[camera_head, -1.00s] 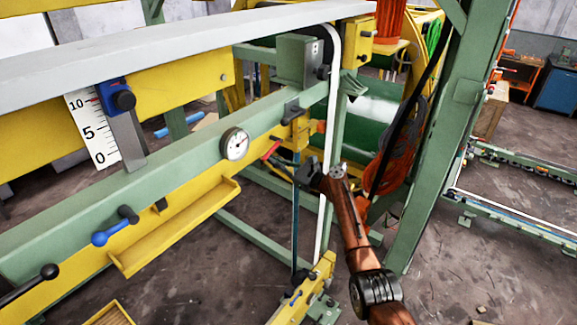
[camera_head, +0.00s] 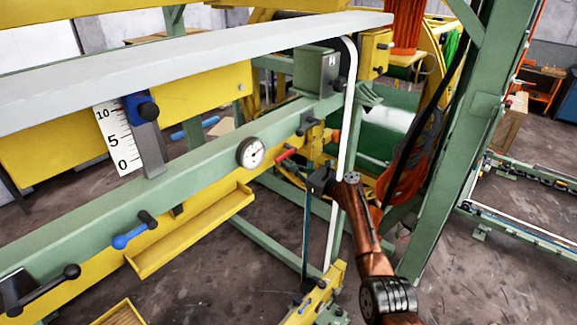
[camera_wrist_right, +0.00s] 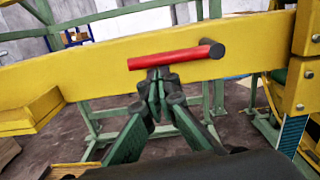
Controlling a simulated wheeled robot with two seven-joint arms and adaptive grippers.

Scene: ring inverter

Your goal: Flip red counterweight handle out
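The red counterweight handle (camera_head: 286,154) sits on the yellow-green beam, right of the round dial. In the right wrist view the red handle (camera_wrist_right: 175,58) lies nearly level across the yellow beam, with a dark round end at its right. My right gripper (camera_head: 322,180) is a little right of and below the handle in the head view, with a visible gap. In the wrist view its fingertips (camera_wrist_right: 160,88) meet just under the handle's middle, with nothing seen between them. Its fingers are shut. My left gripper is in neither view.
The dial (camera_head: 251,152) and a blue-tipped lever (camera_head: 130,236) are on the beam to the left. A white curved strip (camera_head: 344,110) hangs close by my right gripper. A green post (camera_head: 470,130) stands to the right. Open floor lies below.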

